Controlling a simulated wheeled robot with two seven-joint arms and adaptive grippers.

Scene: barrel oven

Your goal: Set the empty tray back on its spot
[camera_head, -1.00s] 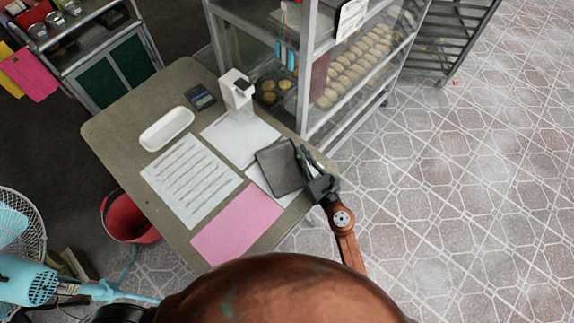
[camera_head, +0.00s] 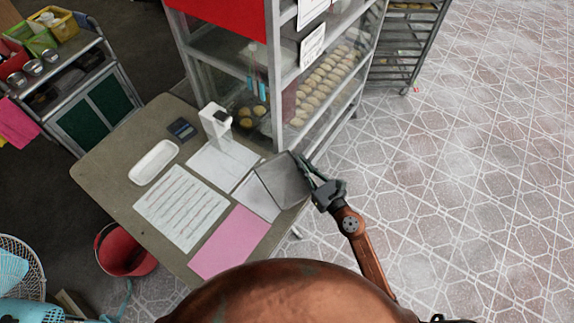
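The empty tray (camera_head: 283,181) is a flat, square, dark grey piece at the right side of the table (camera_head: 105,164). It overlaps part of a white sheet and looks tilted; I cannot tell whether it touches the table. My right gripper (camera_head: 311,177) is at the tray's right edge, its fingers closed on that edge. A white oblong dish (camera_head: 153,162), also empty, lies on the table's left part. My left gripper is out of view.
White sheets (camera_head: 181,207) and a pink sheet (camera_head: 230,243) cover the table's front. A white dispenser-like device (camera_head: 215,125) and a calculator (camera_head: 182,129) stand behind. A glass cabinet (camera_head: 277,95) with dough pieces borders the back right. A red bucket (camera_head: 122,252) stands left; tiled floor is free at right.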

